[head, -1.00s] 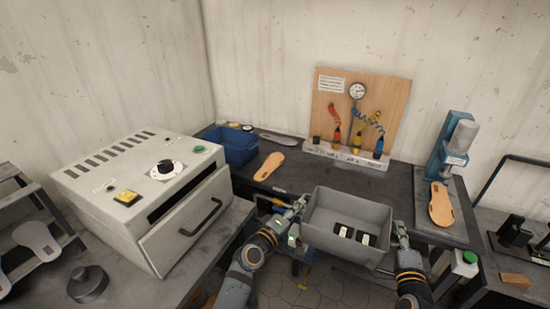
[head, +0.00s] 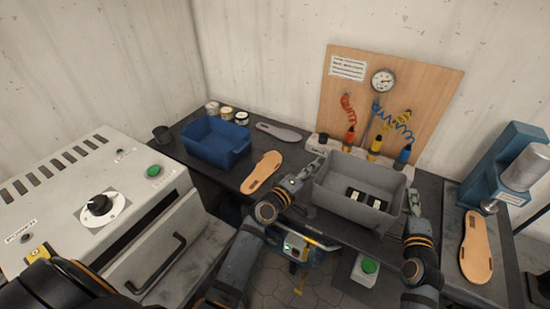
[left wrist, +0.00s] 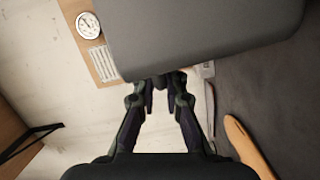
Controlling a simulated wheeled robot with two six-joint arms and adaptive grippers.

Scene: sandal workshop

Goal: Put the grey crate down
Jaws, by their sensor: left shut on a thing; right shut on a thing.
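The grey crate (head: 345,203) is at the front edge of the dark workbench in the head view, with small black-and-white items (head: 366,198) inside. My left gripper (head: 315,170) is shut on the crate's left side. My right gripper (head: 412,200) is shut on its right side. In the left wrist view the crate's grey wall (left wrist: 200,25) fills the top, with my left fingers (left wrist: 160,85) at its edge. The crate looks level. I cannot tell whether its bottom touches the bench.
A blue bin (head: 215,143) and a tan sole (head: 262,172) lie left of the crate. A tool board (head: 430,85) with a gauge stands behind it. A blue press (head: 500,170) and another tan sole (head: 475,250) are at right. A white oven (head: 90,200) stands at left.

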